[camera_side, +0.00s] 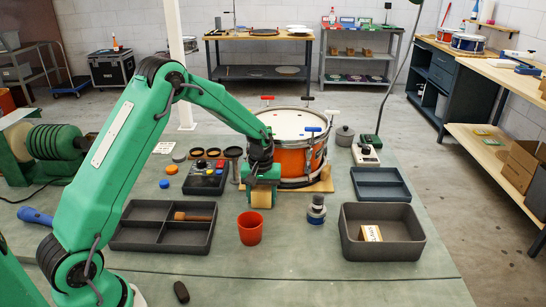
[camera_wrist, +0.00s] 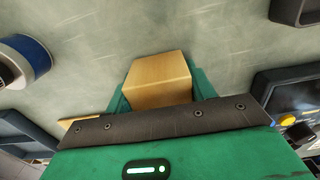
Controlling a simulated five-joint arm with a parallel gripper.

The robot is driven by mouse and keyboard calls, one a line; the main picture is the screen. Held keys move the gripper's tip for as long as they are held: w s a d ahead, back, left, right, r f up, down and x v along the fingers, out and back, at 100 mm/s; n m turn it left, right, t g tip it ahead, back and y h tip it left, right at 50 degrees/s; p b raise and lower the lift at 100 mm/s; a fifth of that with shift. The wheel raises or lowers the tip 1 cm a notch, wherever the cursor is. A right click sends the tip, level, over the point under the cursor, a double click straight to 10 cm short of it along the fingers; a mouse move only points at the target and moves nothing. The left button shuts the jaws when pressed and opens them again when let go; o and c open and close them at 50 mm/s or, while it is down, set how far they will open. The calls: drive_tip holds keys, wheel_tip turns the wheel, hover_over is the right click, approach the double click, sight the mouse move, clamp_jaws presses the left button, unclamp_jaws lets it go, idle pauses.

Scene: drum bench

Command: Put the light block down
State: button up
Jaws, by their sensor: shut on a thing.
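The light block (camera_side: 261,198) is a pale wooden block in my gripper (camera_side: 262,191), in front of the drum in the side view. In the wrist view the light block (camera_wrist: 158,80) sits between the two green fingers of my gripper (camera_wrist: 160,90), which are shut on it. Its lower end shows below the jaws in the side view. I cannot tell whether it touches the green bench top or hangs just above it.
A red cup (camera_side: 250,229) stands close in front. The orange drum (camera_side: 296,160) is behind, a control box (camera_side: 206,178) left, and a tape stack (camera_side: 316,210) right. A divided tray (camera_side: 150,241), a grey bin (camera_side: 382,248) and a shallow blue tray (camera_side: 380,186) lie around.

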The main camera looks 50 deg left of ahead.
sight(261, 188)
drive_tip(key=shift+f, duration=0.1)
drive_tip(key=o, duration=1)
wheel_tip(261, 188, up, 12)
drive_tip(key=shift+r, duration=0.15)
idle(0.7)
